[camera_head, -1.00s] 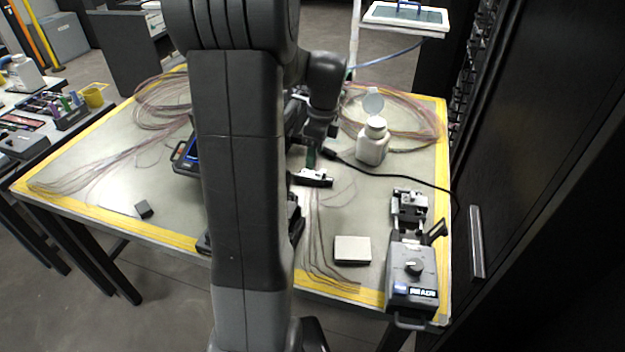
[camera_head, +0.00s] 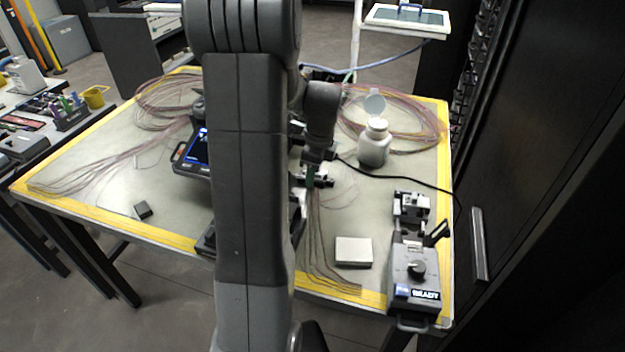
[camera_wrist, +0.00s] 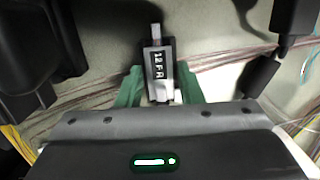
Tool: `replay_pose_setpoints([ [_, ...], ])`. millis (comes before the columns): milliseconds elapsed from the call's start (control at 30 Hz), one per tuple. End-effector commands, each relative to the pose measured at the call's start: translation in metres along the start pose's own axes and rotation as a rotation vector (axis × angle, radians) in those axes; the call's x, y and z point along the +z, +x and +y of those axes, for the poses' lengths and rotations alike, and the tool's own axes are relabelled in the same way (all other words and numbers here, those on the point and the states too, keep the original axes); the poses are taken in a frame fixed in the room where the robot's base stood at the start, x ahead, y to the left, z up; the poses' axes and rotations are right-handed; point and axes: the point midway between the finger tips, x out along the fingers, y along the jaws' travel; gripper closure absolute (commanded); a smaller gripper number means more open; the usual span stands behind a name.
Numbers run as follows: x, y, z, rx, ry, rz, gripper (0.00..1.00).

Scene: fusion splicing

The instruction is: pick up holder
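The holder (camera_wrist: 158,72) is a small dark block with a white-lettered label and a light grey tip, seen in the wrist view. It lies on the table among thin fibres. In the head view it shows as a small black and white piece (camera_head: 323,181), partly covered by my gripper. My gripper (camera_wrist: 159,82) has green fingers, one on each side of the holder. The fingers stand apart with narrow gaps to the holder's sides. In the head view my gripper (camera_head: 310,174) is down at the holder. My arm hides part of the table.
A grey device (camera_head: 415,270) stands at the table's front right. A white-topped box (camera_head: 353,251) lies left of it. A white bottle (camera_head: 374,145) stands behind, with a black cable (camera_head: 405,180) in front. Fibre bundles lie across the table. A screened device (camera_head: 195,150) is left of my arm.

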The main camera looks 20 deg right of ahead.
Motion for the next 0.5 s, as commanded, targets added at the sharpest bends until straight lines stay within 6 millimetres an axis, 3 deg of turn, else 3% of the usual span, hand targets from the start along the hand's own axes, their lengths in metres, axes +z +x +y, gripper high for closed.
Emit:
replay_pose_setpoints([
  [33,0.000,0.000,0.000,0.000,0.000,0.000,0.77],
  [100,0.000,0.000,0.000,0.000,0.000,0.000,0.91],
  [133,0.000,0.000,0.000,0.000,0.000,0.000,0.93],
  [367,0.000,-0.002,0.000,-0.001,0.000,0.000,0.93],
  [500,0.002,-0.017,-0.001,-0.003,0.000,0.000,0.93],
])
